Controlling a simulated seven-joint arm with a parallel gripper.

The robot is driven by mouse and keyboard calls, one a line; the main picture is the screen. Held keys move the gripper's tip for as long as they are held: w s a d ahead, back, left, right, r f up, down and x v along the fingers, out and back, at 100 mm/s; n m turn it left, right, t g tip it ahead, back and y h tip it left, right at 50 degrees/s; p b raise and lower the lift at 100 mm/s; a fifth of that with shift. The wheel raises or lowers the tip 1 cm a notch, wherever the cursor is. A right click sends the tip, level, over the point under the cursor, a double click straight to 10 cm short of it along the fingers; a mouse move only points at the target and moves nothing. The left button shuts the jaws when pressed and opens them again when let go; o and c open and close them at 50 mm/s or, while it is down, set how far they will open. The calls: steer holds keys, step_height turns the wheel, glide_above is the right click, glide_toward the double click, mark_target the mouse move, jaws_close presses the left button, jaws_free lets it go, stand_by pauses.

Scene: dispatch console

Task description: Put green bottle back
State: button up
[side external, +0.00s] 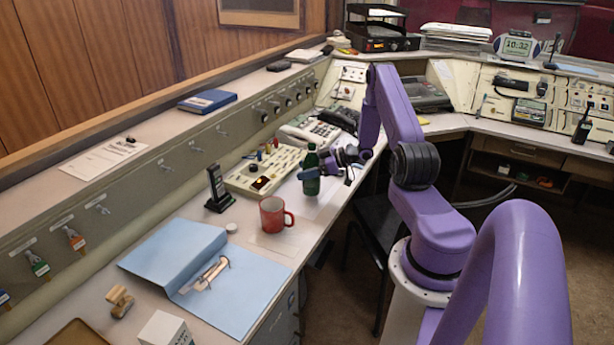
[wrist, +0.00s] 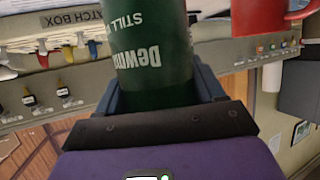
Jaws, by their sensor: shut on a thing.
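The green bottle (side external: 311,176) stands upright at the desk's front edge in the side external view, left of my gripper. My gripper (side external: 327,172) is shut on the bottle from the right. In the wrist view the bottle (wrist: 155,50) fills the space between my two fingers (wrist: 165,95), its white lettering upside down. Whether its base touches the desk is hard to tell. The place it belongs to is not marked in these views.
A red mug (side external: 272,215) stands in front of the bottle, near the desk edge. A handheld radio (side external: 217,190) stands left, and an open blue folder (side external: 180,262) lies nearer the camera.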

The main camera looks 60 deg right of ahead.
steer(key=shift+f, duration=1.3)
steer(key=shift+f, duration=0.15)
steer(key=o, duration=1.1)
steer(key=shift+o, duration=0.2)
